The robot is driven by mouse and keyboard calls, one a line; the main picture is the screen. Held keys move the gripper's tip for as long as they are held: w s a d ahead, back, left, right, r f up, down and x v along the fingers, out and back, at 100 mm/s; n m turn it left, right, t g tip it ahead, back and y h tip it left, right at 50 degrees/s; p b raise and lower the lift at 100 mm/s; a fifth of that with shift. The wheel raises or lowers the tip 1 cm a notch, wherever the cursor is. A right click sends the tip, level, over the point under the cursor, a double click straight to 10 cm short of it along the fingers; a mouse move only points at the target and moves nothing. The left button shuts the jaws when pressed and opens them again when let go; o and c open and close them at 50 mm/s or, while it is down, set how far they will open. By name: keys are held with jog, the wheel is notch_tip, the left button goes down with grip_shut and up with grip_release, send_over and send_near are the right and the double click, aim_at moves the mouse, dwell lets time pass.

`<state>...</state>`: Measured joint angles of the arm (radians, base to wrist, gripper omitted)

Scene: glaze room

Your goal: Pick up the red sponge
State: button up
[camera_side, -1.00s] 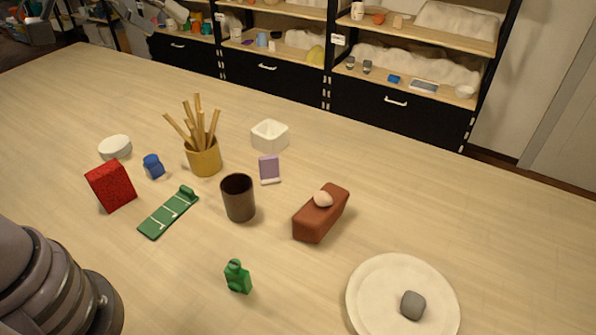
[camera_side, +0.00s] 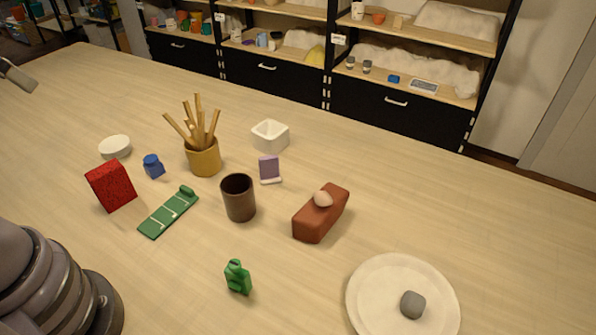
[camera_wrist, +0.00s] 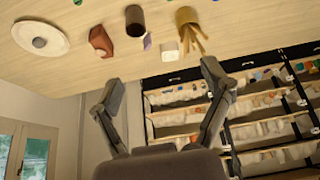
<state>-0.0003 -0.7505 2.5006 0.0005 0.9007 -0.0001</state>
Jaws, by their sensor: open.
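The red sponge (camera_side: 111,186) is a bright red, rough-textured block standing on the wooden table at the left of the side view, left of the green strip. I do not see it in the wrist view. My gripper (camera_wrist: 162,78) is open and empty in the wrist view, its two grey fingers spread wide with the table and shelves beyond them. In the side view only a grey piece (camera_side: 18,77) shows at the upper left edge, apart from the sponge; the rest is out of frame.
A brown cup (camera_side: 238,199), a reddish brick (camera_side: 321,215) and a white plate (camera_side: 365,285) stand farther right.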

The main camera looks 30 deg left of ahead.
jog(key=o, duration=0.4)
dwell(0.3)
